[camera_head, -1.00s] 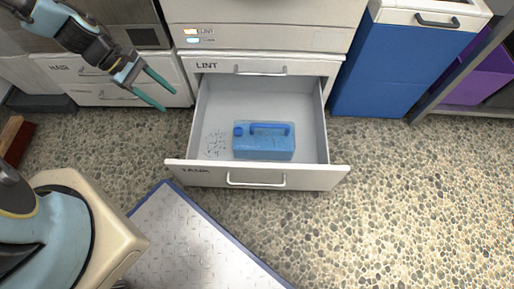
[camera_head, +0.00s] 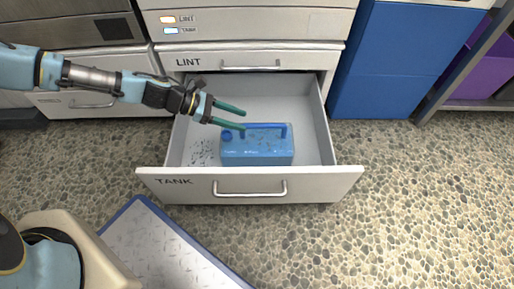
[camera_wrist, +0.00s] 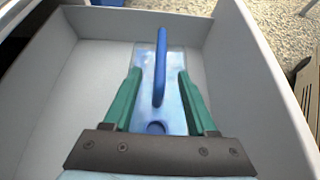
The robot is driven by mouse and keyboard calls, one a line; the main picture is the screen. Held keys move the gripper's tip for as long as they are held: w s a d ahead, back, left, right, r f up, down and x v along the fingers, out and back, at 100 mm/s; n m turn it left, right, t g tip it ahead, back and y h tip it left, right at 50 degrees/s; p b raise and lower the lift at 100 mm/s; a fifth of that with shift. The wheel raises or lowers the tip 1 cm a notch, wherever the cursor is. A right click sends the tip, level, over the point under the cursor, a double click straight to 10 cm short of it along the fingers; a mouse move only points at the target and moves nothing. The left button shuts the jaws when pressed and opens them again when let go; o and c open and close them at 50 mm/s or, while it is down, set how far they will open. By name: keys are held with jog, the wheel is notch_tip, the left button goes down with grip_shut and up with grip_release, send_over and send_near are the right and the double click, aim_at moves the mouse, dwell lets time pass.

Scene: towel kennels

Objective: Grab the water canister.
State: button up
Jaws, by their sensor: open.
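The water canister (camera_head: 258,149) is a translucent blue box with a darker blue handle along its top and a round blue cap at its left end. It lies in the open TANK drawer (camera_head: 325,180). In the wrist view the canister's handle (camera_wrist: 161,70) runs away from me between the two green fingers, with the cap nearest. My gripper (camera_head: 244,117) is open and empty, over the drawer near the canister's cap end. In the wrist view my gripper (camera_wrist: 159,80) has a finger on either side of the handle line. I cannot tell whether it touches the canister.
The closed LINT drawer (camera_head: 300,62) is just above and behind the open one. Dark specks lie on the drawer floor left of the canister. A blue bin (camera_head: 390,70) stands at right. A blue-edged grey mat (camera_head: 165,250) lies on the pebbled floor in front.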

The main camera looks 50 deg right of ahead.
aim_at(257, 125)
jog(key=b+x, duration=0.2)
jog(key=x, duration=0.3)
jog(key=shift+s+f+b, duration=0.25)
jog(key=shift+b, duration=0.15)
jog(key=shift+s+d+f, duration=0.15)
jog(key=shift+s+d, duration=0.3)
jog(key=shift+c, duration=0.3)
grip_shut()
dwell(0.5)
